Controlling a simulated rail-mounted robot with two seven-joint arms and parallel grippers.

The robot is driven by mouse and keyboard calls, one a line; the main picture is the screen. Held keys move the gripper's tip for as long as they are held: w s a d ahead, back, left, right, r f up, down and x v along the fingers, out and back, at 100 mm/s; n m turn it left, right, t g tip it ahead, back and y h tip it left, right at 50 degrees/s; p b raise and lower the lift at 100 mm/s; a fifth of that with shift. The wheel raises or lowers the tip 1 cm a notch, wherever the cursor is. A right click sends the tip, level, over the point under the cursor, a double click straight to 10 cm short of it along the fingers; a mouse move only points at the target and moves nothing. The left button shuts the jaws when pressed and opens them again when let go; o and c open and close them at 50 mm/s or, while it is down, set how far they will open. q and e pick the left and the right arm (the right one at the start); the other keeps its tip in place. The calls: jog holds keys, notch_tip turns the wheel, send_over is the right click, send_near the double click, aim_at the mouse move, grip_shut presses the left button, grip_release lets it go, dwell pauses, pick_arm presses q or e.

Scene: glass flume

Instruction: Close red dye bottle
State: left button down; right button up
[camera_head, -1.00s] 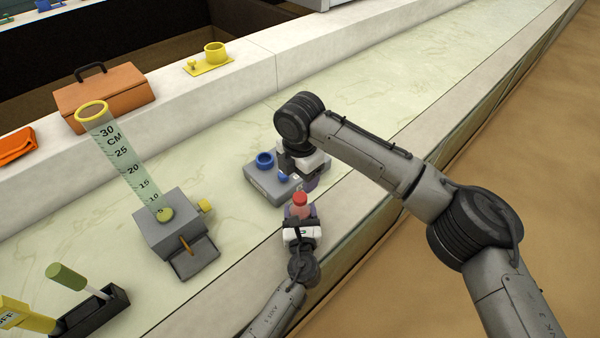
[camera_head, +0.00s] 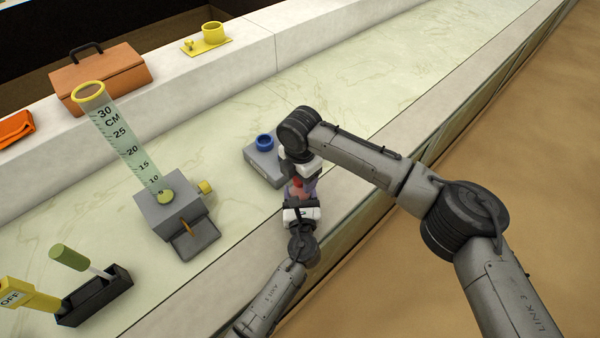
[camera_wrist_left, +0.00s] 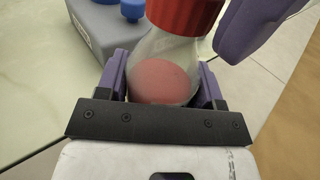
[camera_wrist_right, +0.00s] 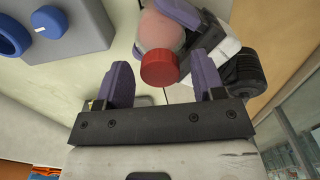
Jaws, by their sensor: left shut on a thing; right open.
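The red dye bottle is a clear conical flask (camera_wrist_left: 165,75) with pinkish-red contents and a red cap (camera_wrist_left: 185,12) at its mouth. My left gripper (camera_wrist_left: 160,84) is shut around the flask's body. In the head view the red cap (camera_head: 297,183) is partly hidden by my right gripper (camera_head: 304,178). In the right wrist view the cap (camera_wrist_right: 159,68) faces my open right gripper (camera_wrist_right: 163,80), at or just beyond its fingertips, with a gap to each finger. Whether the cap is seated tight cannot be told.
A grey block with a blue ring (camera_head: 264,142) stands close left of the grippers; its blue knob shows in the right wrist view (camera_wrist_right: 49,21). A grey stand with a measuring tube (camera_head: 125,145) is farther left. The flume surface at the upper right is clear.

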jog(key=shift+c, duration=0.3)
jog(key=c, duration=0.9)
jog(key=m, duration=0.8)
jog(key=o, duration=1)
jog(key=shift+r, duration=0.15)
jog(key=shift+r, duration=2.15)
jog(key=shift+c, duration=0.2)
